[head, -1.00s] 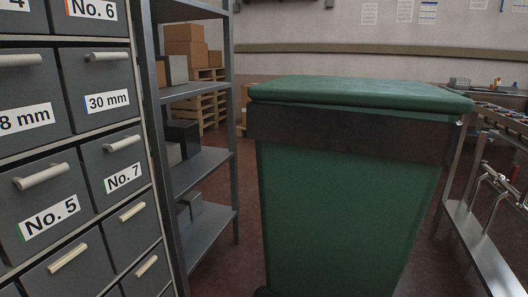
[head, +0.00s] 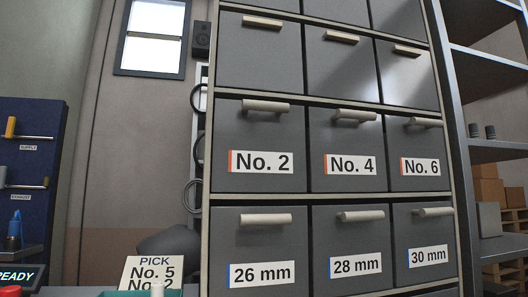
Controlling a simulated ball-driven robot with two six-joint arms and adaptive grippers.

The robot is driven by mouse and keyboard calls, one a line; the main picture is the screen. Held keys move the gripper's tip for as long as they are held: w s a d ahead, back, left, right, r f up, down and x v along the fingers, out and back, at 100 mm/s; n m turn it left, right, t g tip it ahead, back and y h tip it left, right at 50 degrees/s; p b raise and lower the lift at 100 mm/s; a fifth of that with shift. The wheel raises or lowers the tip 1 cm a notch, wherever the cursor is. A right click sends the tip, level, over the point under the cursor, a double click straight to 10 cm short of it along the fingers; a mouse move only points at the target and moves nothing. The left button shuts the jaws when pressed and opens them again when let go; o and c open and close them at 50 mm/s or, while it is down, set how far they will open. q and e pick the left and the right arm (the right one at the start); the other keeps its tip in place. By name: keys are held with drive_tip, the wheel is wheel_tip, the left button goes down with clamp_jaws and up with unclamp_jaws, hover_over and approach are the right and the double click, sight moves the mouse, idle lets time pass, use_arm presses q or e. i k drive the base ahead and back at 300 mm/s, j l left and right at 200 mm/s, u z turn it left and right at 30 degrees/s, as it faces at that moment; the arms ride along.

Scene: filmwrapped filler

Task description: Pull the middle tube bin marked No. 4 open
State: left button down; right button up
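The bin marked No. 4 (head: 348,182) is a grey drawer in the middle column of a grey bin cabinet. It has a white label with an orange edge and a pale bar handle (head: 356,115) along its top. It looks closed, flush with its neighbours. The No. 2 bin (head: 258,183) is on its left and the No. 6 bin (head: 420,182) on its right. Neither of my grippers shows in the head view.
Below are bins marked 26 mm (head: 259,249), 28 mm (head: 352,248) and 30 mm (head: 426,240); unmarked bins are above. A metal shelf rack (head: 497,151) stands at right. A PICK card (head: 154,272) is at lower left, near a blue panel (head: 38,140).

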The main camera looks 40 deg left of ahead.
sight(345, 150)
drive_tip(key=u, duration=0.75)
